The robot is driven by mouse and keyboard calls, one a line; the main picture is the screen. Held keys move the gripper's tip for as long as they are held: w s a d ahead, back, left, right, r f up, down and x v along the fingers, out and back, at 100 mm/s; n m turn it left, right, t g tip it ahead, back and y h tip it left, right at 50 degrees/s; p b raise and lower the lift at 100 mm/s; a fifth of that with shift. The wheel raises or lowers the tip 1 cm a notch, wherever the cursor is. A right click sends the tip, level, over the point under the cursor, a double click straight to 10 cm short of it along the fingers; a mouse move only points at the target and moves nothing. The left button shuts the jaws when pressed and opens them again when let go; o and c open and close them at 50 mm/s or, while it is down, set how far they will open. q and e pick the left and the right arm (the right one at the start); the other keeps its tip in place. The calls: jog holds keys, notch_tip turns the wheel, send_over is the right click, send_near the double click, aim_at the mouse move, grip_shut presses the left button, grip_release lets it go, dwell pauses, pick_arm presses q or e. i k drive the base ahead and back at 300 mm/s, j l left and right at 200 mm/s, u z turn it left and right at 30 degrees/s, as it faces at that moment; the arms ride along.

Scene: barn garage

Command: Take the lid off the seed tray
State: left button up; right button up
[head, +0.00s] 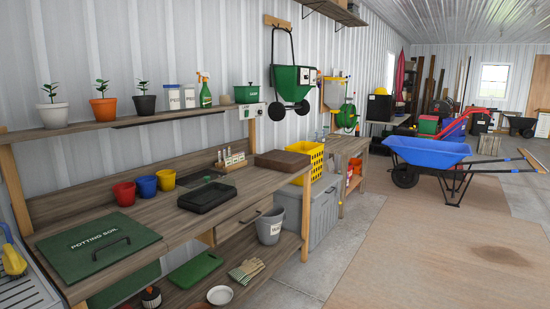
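A low black tray (206,198), which looks like the seed tray, sits on the wooden workbench (160,215), near its front edge. Its top looks dark and flat; I cannot tell a separate lid from the tray at this size. A small dark greenish patch (208,177) shows just behind it, too small to make out. Neither of my grippers is in view.
Red, blue and yellow pots (145,186) stand left of the tray, and a test-tube-like rack (231,162) and brown box (282,161) behind it. A green "Potting Soil" cover (85,250) lies at left. Open floor (400,250) lies right of the bench.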

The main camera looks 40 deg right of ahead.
aim_at(201, 192)
jog(key=i+l+z, duration=0.6)
jog(key=i+z, duration=0.3)
jog(key=i+l, duration=0.15)
jog(key=i, duration=0.45)
jog(key=i+l+z, duration=0.15)
jog(key=i, duration=0.45)
